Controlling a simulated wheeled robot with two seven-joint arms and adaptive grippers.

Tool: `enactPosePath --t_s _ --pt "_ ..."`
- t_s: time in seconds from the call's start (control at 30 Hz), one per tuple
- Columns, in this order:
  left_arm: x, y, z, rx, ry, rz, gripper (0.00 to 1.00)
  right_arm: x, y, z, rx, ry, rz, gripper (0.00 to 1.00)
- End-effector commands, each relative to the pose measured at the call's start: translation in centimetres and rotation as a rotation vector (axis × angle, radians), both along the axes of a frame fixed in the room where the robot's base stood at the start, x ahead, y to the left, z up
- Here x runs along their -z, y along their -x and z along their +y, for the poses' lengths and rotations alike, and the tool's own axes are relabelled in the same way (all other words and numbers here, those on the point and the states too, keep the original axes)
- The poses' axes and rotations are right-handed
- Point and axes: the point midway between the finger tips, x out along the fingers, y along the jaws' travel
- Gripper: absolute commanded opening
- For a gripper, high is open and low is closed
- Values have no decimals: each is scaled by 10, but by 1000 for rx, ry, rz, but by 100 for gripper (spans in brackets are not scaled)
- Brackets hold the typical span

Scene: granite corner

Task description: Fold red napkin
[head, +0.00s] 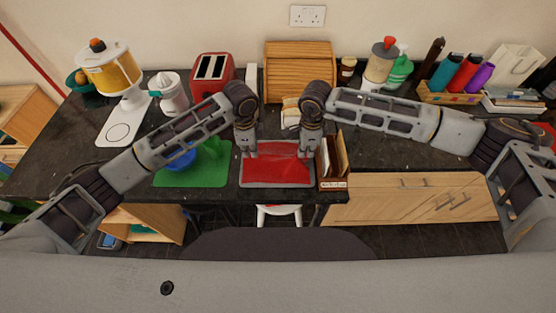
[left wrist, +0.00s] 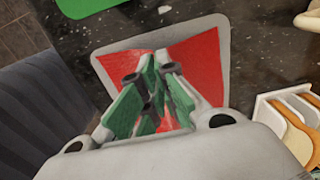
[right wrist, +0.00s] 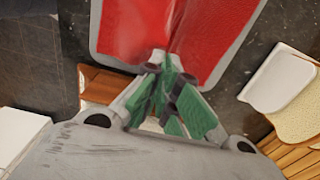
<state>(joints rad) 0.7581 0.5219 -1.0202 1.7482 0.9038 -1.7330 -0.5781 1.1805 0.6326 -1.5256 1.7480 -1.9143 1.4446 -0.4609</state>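In the left wrist view, the napkin (left wrist: 203,62) draws in to the fingertips (left wrist: 158,60). My right gripper (head: 310,152) is over its back right part and looks shut on it too. In the right wrist view, a crease in the napkin (right wrist: 130,25) runs to the fingertips (right wrist: 162,65). The pinched cloth is partly hidden by the fingers.
A green mat (head: 215,176) with a blue bowl (head: 180,160) lies left of the napkin. A wooden holder (head: 333,160) stands close on the right. A red toaster (head: 211,75) and a wooden bread box (head: 298,70) stand behind.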

Motion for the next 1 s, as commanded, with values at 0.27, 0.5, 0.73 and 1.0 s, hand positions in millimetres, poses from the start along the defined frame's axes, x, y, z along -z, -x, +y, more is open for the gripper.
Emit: enactPosePath --t_s 0.27,0.5,0.73,1.0 --pt "-2 0 0 0 0 0 0 -2 0 0 0 0 0 0" --pt "-2 0 0 0 0 0 0 -2 0 0 0 0 0 0" --pt "-6 0 0 0 0 -1 0 -6 0 0 0 0 0 0" --pt "-29 -1 0 0 1 -3 0 -29 -1 1 0 -2 -3 0"
